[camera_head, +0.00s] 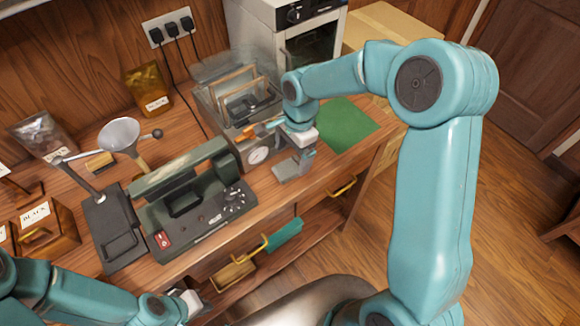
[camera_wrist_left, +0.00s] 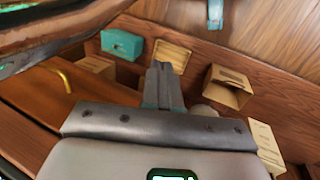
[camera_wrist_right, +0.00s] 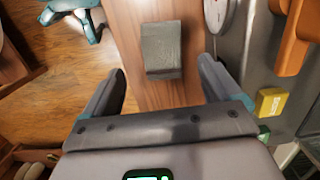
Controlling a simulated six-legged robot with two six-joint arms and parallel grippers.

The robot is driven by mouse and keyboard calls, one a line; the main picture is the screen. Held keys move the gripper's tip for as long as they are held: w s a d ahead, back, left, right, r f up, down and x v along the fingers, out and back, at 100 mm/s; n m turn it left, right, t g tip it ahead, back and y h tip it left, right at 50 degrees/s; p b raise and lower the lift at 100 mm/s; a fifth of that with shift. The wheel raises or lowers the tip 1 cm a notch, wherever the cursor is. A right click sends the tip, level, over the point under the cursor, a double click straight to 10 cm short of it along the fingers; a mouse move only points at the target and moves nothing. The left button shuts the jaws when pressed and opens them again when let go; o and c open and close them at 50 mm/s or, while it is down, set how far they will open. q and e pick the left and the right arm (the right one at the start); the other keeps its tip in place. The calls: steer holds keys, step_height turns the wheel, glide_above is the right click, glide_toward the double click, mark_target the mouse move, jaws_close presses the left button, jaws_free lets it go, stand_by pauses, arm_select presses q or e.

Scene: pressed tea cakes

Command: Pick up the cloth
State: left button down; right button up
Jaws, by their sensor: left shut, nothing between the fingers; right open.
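A grey, textured, folded piece that looks like the cloth (camera_wrist_right: 162,50) lies flat on the wooden bench top near its front edge. In the head view the cloth (camera_head: 287,172) shows partly below my right gripper (camera_head: 304,155). In the right wrist view my right gripper (camera_wrist_right: 162,88) is open and empty, with the cloth beyond and between its fingertips; I see no contact. My left gripper (camera_head: 192,300) is low at the bench front in the head view. In the left wrist view my left gripper (camera_wrist_left: 161,72) is shut and empty.
A scale with a round dial (camera_head: 259,155) stands close beside the cloth. A green machine (camera_head: 190,205) is to its left. A flat green sheet (camera_head: 345,122) lies to the right. Below, an open drawer or shelf holds a teal box (camera_head: 284,234).

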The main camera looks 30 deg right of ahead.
mark_target(290, 166)
steer(key=f, duration=0.4)
steer(key=shift+w+a+f+p, duration=0.1)
steer(key=shift+w+f+p, duration=0.15)
steer(key=shift+p, duration=0.05)
steer(key=shift+s+a+f, duration=0.1)
steer(key=shift+s, duration=0.15)
steer(key=shift+w, duration=0.2)
steer(key=c, duration=1.1)
steer(key=shift+s, duration=0.1)
steer(key=shift+c, duration=0.2)
step_height(290, 166, up, 20)
steer(key=b, duration=0.1)
steer(key=shift+b, duration=0.35)
